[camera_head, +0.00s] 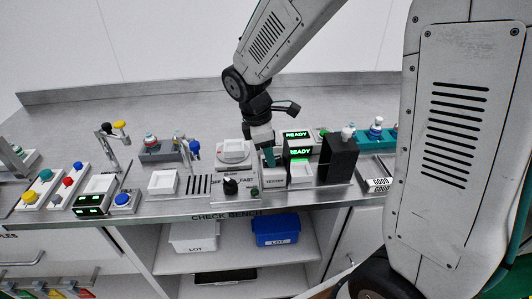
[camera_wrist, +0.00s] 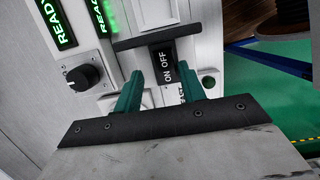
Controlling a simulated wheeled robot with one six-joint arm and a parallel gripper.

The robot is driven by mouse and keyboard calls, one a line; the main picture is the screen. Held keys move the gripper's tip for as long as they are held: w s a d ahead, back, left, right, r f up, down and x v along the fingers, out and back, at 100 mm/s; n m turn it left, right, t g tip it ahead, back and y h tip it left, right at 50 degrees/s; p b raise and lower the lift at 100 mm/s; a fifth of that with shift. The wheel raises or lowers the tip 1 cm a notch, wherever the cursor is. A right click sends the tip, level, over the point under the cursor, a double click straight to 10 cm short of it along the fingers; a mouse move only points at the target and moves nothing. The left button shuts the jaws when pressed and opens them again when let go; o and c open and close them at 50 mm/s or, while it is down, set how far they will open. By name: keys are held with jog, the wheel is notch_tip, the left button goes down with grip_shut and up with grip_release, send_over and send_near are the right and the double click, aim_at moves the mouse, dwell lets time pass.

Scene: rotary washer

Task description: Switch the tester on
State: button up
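The tester's black switch (camera_wrist: 163,62), marked ON and OFF, shows in the wrist view between and beyond my fingertips. Its set position is hard to tell. My gripper (camera_wrist: 161,72) is open, with one teal finger on each side of the switch and nothing held. Whether the fingers touch the panel is unclear. In the head view my gripper (camera_head: 269,157) points down at the unit labelled TESTER (camera_head: 274,182), and the arm hides the switch.
A black knob (camera_wrist: 83,76) sits left of the switch, and a dark bar (camera_wrist: 156,38) crosses just above it. A black box (camera_head: 339,160) stands right of the tester. Another black knob (camera_head: 230,186) is left.

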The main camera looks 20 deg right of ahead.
jog(key=shift+s+a, duration=0.1)
jog(key=shift+s, duration=0.05)
jog(key=v, duration=0.7)
jog(key=shift+r, duration=0.4)
